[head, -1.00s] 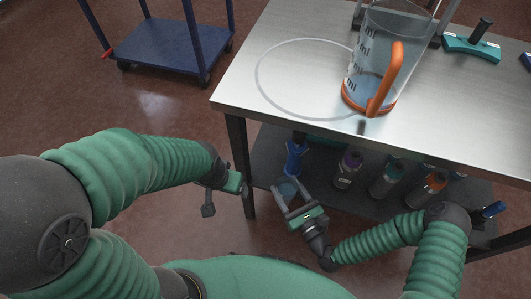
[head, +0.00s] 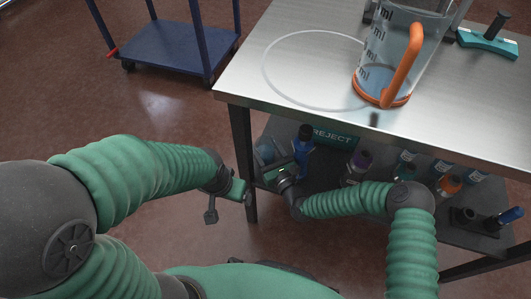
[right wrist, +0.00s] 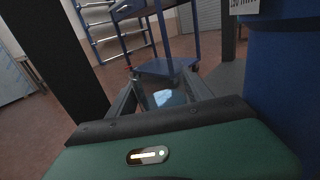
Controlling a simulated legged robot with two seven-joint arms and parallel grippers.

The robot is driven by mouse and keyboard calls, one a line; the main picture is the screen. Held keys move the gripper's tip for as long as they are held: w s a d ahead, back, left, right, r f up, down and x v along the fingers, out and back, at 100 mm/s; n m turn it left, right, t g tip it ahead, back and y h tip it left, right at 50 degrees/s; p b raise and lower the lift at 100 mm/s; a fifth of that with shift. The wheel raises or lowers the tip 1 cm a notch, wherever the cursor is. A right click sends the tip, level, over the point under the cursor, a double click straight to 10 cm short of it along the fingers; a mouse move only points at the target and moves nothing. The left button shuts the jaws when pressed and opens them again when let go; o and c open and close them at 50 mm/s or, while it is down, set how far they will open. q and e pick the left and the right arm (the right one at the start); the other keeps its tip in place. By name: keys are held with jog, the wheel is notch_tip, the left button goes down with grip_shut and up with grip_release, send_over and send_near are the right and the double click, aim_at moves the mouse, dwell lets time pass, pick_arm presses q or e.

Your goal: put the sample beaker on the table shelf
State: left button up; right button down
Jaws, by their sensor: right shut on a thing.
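The sample beaker (head: 265,151), small, clear and bluish, is between the fingers of my right gripper (head: 266,163), which is shut on it. They are at the left end of the dark table shelf (head: 322,178), beside the front-left table leg (head: 242,165). In the right wrist view the beaker (right wrist: 168,97) shows as clear walls with a pale blue patch. Whether its base touches the shelf cannot be told. My left gripper (head: 228,205) is open and empty, left of the leg.
A blue bottle (head: 303,147) stands close right of my right gripper; it fills the right of the wrist view (right wrist: 290,85). Several bottles stand farther right. A teal REJECT item (head: 334,137) is behind. A large orange-handled jug (head: 385,70) stands on the tabletop (head: 250,85).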

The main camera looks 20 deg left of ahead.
notch_tip(320, 180, down, 2)
jog(key=shift+f, duration=0.2)
pick_arm(q)
jog(key=shift+f, duration=0.65)
pick_arm(e)
jog(key=shift+r, duration=0.1)
jog(key=c, duration=0.7)
grip_release()
pick_arm(q)
jog(key=shift+f, duration=0.1)
